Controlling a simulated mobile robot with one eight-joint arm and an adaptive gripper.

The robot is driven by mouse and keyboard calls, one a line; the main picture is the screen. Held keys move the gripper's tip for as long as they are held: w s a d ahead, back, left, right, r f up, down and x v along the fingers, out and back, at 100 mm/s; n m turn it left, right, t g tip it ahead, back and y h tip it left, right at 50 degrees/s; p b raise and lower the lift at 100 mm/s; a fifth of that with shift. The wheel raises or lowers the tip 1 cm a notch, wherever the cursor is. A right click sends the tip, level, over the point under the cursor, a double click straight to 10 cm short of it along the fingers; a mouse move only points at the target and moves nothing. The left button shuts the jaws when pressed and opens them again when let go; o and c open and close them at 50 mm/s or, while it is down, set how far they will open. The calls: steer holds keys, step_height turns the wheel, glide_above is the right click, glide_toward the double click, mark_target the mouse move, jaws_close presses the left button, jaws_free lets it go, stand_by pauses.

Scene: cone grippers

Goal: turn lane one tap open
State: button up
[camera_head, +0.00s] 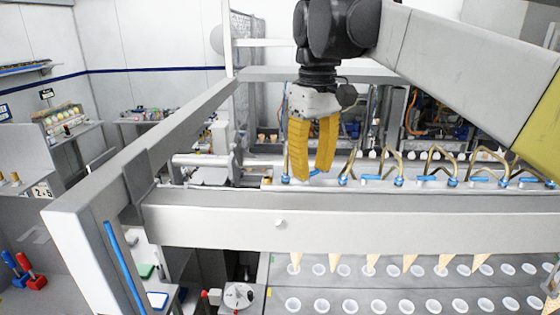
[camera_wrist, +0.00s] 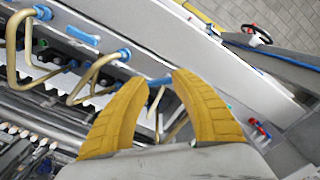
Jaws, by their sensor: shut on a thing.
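My gripper (camera_head: 313,175) reaches down to the left end of the tap row, its two yellow fingers close together. In the wrist view the fingertips (camera_wrist: 163,77) close around a small blue tap handle (camera_wrist: 160,81), mostly hidden by the fingers. I take this leftmost handle as the lane one tap. Its exact turn angle cannot be told. A bent brass pipe with a blue fitting (camera_head: 343,180) stands just right of the fingers. Other blue handles (camera_head: 370,177) lie along the row to the right.
A long grey beam (camera_head: 330,226) runs in front of the taps. Below it, several cones (camera_head: 370,263) sit among white-rimmed holes. A grey upright frame (camera_head: 100,240) stands at left. In the wrist view, bent brass pipes (camera_wrist: 85,85) rise close to the left finger.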

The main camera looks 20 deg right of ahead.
steer(key=m, duration=0.3)
steer(key=m+p, duration=0.1)
steer(key=shift+s+m, duration=0.25)
steer(key=shift+m, duration=0.05)
steer(key=shift+s+m, duration=0.15)
steer(key=shift+m, duration=1.55)
steer(key=o, duration=1.2)
